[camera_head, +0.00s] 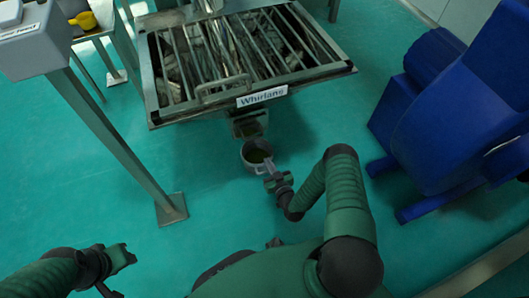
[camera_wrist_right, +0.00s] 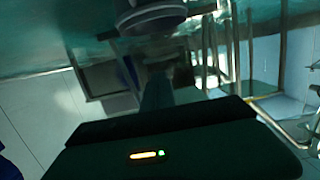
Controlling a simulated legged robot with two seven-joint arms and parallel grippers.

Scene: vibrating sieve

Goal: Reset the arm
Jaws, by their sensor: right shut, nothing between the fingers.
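In the head view, my right gripper (camera_head: 272,177) is below the sieve's front edge, close beside a grey round pot (camera_head: 246,160) with dark contents. The gripper is shut with nothing between its fingers. It overlaps the pot's handle side in the picture; I cannot tell whether they touch. In the right wrist view, the dark gripper body fills the bottom, and a grey rounded thing (camera_wrist_right: 150,15), perhaps the pot, shows at the top. My left gripper (camera_head: 118,262) is at the lower left, away from everything; its jaw opening is unclear.
A metal sieve (camera_head: 345,70) labelled "Whirlans" holds bars and dark lumps, with a small outlet (camera_head: 248,125) above the pot. A blue machine (camera_head: 440,130) stands right. A grey post (camera_head: 120,145) stands left, near a yellow scoop (camera_head: 84,20). Green floor between is clear.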

